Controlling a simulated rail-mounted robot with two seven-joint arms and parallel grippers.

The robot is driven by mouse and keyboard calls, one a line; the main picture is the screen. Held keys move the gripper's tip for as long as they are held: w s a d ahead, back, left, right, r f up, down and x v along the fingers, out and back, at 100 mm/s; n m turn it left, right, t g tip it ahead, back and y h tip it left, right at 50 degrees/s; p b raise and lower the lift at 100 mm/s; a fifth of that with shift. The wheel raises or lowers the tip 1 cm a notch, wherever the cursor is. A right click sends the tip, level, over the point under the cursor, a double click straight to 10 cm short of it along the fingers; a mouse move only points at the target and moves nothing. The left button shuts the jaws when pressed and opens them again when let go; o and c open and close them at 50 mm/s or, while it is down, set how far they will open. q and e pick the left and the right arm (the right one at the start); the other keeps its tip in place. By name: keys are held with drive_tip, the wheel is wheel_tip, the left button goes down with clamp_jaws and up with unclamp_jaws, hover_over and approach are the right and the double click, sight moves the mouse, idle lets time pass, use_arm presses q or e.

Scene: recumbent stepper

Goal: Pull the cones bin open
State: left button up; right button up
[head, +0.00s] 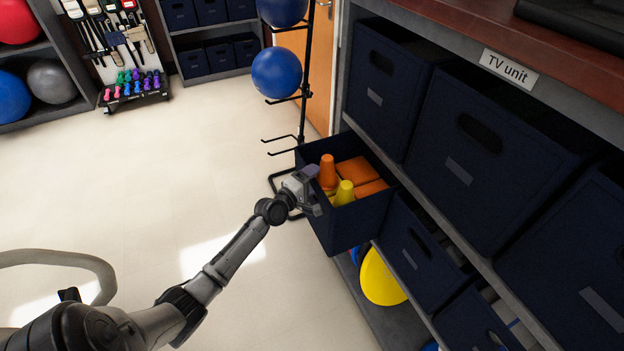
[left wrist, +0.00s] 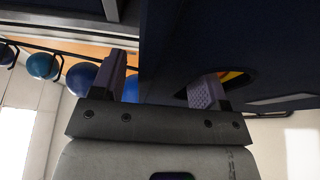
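The cones bin (head: 345,225) is a dark navy fabric bin, sticking well out of the shelf unit in the head view. It holds an orange cone (head: 327,172), a yellow cone (head: 344,192) and flat orange pieces (head: 357,170). My left gripper (head: 311,190) is at its front wall. In the left wrist view, the left gripper's fingers (left wrist: 160,85) are spread apart. One finger is beyond the bin's top edge, the other at the handle hole (left wrist: 236,76), where orange and yellow show through. Whether the fingers touch the bin is unclear. My right gripper is out of view.
Other navy bins (head: 408,250) fill the shelf unit, labelled "TV unit" (head: 508,68). A black ball rack with blue balls (head: 277,73) stands just behind the cones bin. A yellow disc (head: 380,280) sits low below it. The pale floor (head: 150,190) to the left is clear.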

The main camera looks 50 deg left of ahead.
use_arm(q)
drive_tip(key=shift+s, duration=0.1)
drive_tip(key=s+d+p, duration=0.1)
drive_tip(key=s+p, duration=0.1)
drive_tip(key=s, duration=1.1)
drive_tip(key=shift+s+d, duration=0.3)
idle(0.4)
